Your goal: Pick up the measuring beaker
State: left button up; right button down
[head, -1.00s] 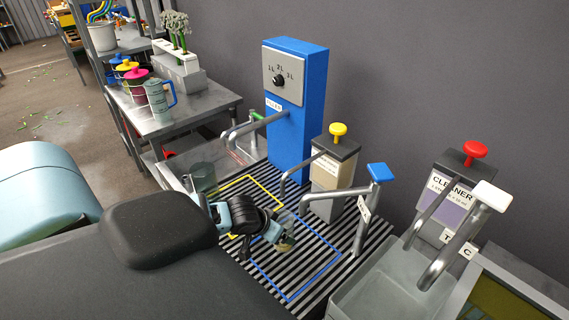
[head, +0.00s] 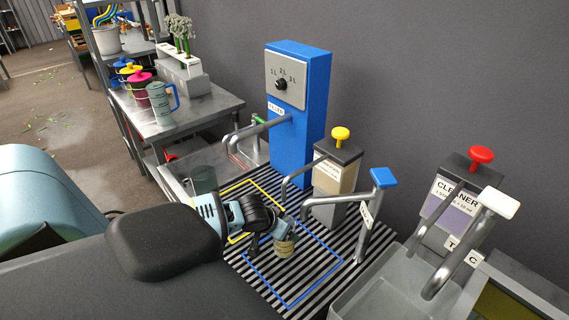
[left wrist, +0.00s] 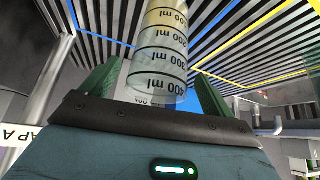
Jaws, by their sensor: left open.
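The measuring beaker (head: 284,248) is a small clear cup on the striped grate, inside the blue outline. In the left wrist view the beaker (left wrist: 163,52) shows black ml marks and a yellowish tint near its far end. My left gripper (head: 276,232) is right at the beaker and partly hides it in the head view. In the left wrist view its green fingers (left wrist: 160,90) stand open on either side of the beaker's near end, with a gap visible at the right finger. Contact with the left finger cannot be told. My right gripper is not in view.
A blue-topped tap (head: 372,205) and a yellow-topped dispenser (head: 335,170) stand close behind the beaker. The tall blue filler (head: 300,120) is farther back. A sink (head: 385,285) lies to the right. A bench (head: 200,110) at the left holds a jug (head: 160,103) and lidded pots.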

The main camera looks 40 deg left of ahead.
pick_arm(q)
jog(key=shift+x, duration=1.5)
jog(key=c, duration=1.1)
jog(key=shift+o, duration=0.2)
jog(key=shift+r, duration=0.1)
